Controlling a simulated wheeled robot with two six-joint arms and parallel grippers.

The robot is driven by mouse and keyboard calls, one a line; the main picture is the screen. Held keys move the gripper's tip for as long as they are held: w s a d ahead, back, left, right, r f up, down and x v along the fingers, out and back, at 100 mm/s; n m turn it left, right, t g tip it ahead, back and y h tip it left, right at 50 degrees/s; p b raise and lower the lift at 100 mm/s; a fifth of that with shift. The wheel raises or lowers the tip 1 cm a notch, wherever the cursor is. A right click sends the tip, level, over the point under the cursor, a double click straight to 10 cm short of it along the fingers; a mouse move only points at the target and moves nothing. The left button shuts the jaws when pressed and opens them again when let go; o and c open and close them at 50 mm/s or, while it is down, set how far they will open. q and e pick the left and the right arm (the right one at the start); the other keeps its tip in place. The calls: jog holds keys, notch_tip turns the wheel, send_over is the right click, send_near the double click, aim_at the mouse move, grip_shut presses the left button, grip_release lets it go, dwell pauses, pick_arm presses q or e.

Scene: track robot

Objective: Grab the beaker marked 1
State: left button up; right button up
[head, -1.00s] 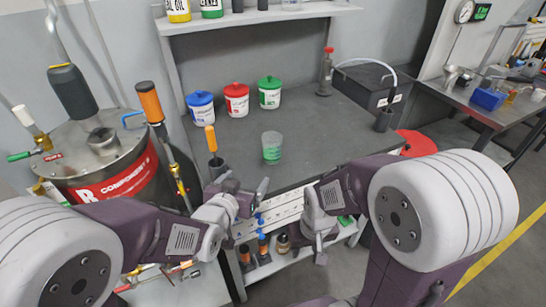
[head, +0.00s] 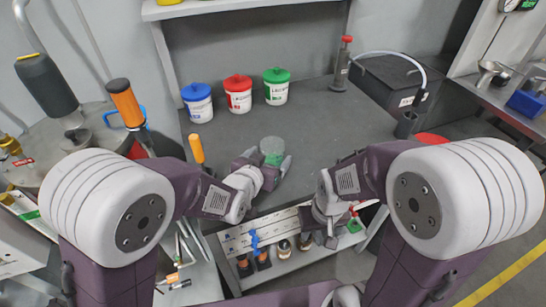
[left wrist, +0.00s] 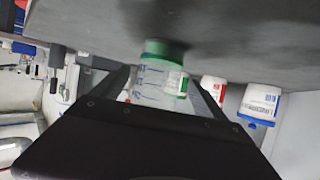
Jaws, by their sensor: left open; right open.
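The beaker (head: 272,146) is clear with a green lower part and stands on the grey workbench (head: 320,125) near its front. It also shows in the left wrist view (left wrist: 162,80), between my open fingers; its number cannot be read. My left gripper (head: 268,163) is open, its fingers around the near side of the beaker, partly hiding it; whether they touch it I cannot tell. My right gripper (head: 325,225) is open and empty below the bench's front edge, to the right.
Blue-lidded (head: 197,103), red-lidded (head: 238,94) and green-lidded (head: 277,87) tubs stand at the back of the bench. An orange-handled tool (head: 197,150) stands at the front left. A black box (head: 387,78) is at the back right. The bench right of the beaker is clear.

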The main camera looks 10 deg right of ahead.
aim_at(276, 150)
pick_arm(q)
jog(key=x, duration=0.4)
jog(key=shift+d+r, duration=0.2)
jog(key=shift+r, duration=0.05)
jog(key=shift+w+d+f, duration=0.15)
jog(key=shift+w+d, duration=0.05)
jog(key=shift+w, duration=0.15)
jog(key=shift+s+a, duration=0.1)
jog(key=c, duration=1.5)
jog(key=shift+c, duration=0.2)
